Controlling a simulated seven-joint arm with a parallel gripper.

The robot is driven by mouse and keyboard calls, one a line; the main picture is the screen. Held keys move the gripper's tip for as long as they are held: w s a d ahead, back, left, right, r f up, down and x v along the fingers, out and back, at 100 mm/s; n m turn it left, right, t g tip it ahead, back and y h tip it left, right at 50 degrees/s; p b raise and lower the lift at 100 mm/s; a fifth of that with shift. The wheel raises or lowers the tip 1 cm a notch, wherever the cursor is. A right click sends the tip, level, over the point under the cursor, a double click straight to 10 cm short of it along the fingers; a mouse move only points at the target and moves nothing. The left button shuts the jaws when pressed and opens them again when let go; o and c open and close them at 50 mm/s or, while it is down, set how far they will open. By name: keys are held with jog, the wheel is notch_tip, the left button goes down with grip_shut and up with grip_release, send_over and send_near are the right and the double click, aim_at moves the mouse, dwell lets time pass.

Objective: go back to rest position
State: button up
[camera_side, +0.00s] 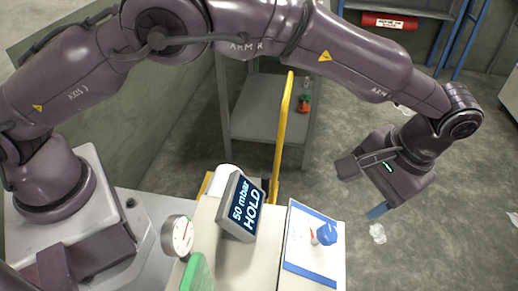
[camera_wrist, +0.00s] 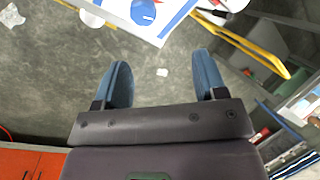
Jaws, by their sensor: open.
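My gripper (camera_wrist: 160,82) shows in the wrist view with its two blue fingers spread apart and nothing between them. In the side view my gripper (camera_side: 377,211) hangs at the right, out past the bench edge and over the floor, pointing down. Only one blue fingertip shows clearly there. A white sheet with a blue border (camera_side: 302,262) lies on the bench to its left. A blue knob-like piece with a red part (camera_side: 326,234) stands on that sheet, apart from my gripper.
A grey display (camera_side: 241,207) reading "50 mbar HOLD" and a round dial gauge (camera_side: 178,236) stand on the bench. A yellow rail (camera_side: 283,130) rises behind them. A grey cart (camera_side: 262,105) stands farther back.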

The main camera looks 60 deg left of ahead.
jog(key=s+a+r+m+t+h, duration=0.1)
jog(key=s+a+r+h, duration=0.1)
jog(key=a+r, duration=0.65)
jog(key=s+a+r+t, duration=0.3)
jog(key=s+a+r, duration=0.1)
jog(key=s+a, duration=0.5)
jog(key=s+a+r+n+t+h, duration=0.1)
jog(key=s+a+r+t, duration=0.3)
jog(key=s+a, duration=0.5)
jog(key=shift+a+r, duration=0.55)
jog(key=shift+a, duration=0.6)
dwell(0.7)
